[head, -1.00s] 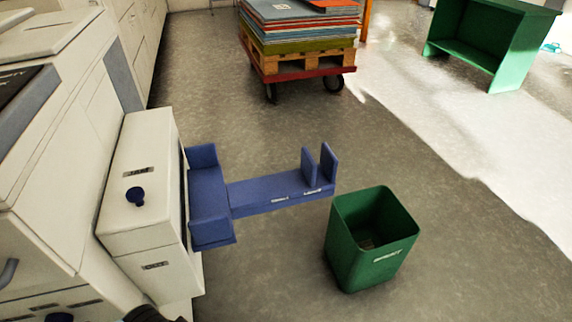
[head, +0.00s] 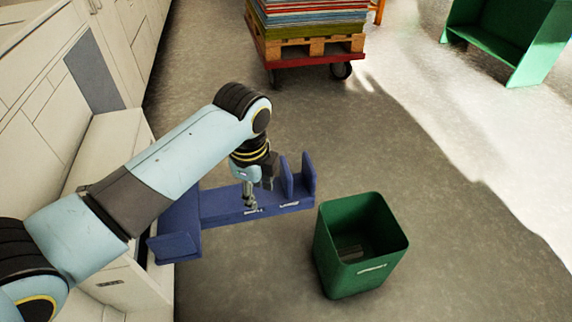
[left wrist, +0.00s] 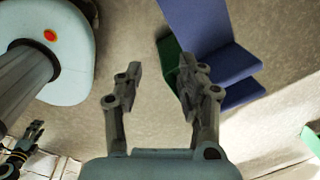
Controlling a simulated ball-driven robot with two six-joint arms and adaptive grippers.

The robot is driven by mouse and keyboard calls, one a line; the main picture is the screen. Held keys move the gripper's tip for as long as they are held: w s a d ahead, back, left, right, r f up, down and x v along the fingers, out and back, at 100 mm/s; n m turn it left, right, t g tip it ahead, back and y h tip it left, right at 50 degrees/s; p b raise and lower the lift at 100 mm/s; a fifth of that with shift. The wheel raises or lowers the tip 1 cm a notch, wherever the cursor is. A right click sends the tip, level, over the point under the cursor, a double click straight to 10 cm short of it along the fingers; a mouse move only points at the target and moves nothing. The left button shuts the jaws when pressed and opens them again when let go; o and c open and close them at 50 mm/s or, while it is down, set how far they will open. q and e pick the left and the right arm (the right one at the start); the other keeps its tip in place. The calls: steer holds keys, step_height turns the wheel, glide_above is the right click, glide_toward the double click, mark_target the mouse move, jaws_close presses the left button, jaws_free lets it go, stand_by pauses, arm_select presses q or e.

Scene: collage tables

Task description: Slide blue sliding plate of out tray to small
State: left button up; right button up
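The blue out tray (head: 177,243) juts from the side of the white machine. Its blue sliding plate (head: 222,203) reaches out to the right, pulled well out, with two upright blue fins (head: 307,175) at its far end. My left gripper (head: 259,197) is over the plate, just left of the fins; contact is unclear. In the left wrist view its fingers (left wrist: 158,80) are apart with nothing between them, and blue panels (left wrist: 208,45) show beyond the right finger. My left arm hides part of the tray. A dark gripper, seemingly my right one (left wrist: 22,145), shows at the lower left.
A green bin (head: 340,270) stands on the floor just right of the plate's end. A cart with stacked sheets (head: 310,48) is at the back, and a green shelf unit (head: 515,40) is at the far right. The floor between is clear.

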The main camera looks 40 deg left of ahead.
mark_target(285, 166)
arm_select(q)
steer(key=w+r+m+g, duration=0.1)
steer(key=w+r+m, duration=0.6)
steer(key=w+m, duration=0.4)
steer(key=shift+h, duration=0.3)
steer(key=f+b, duration=0.1)
steer(key=f, duration=0.2)
steer(key=f+b, duration=0.1)
steer(key=f, duration=0.3)
steer(key=a+f+b, duration=0.1)
steer(key=f, duration=0.2)
steer(key=shift+w+f, duration=0.2)
steer(key=shift+f, duration=0.1)
arm_select(e)
steer(key=f, duration=0.3)
steer(key=shift+s+a+f, duration=0.1)
steer(key=shift+s, duration=0.1)
arm_select(q)
steer(key=shift+c, duration=0.2)
steer(key=c, duration=0.7)
jaws_close()
arm_select(e)
steer(key=shift+d, duration=0.2)
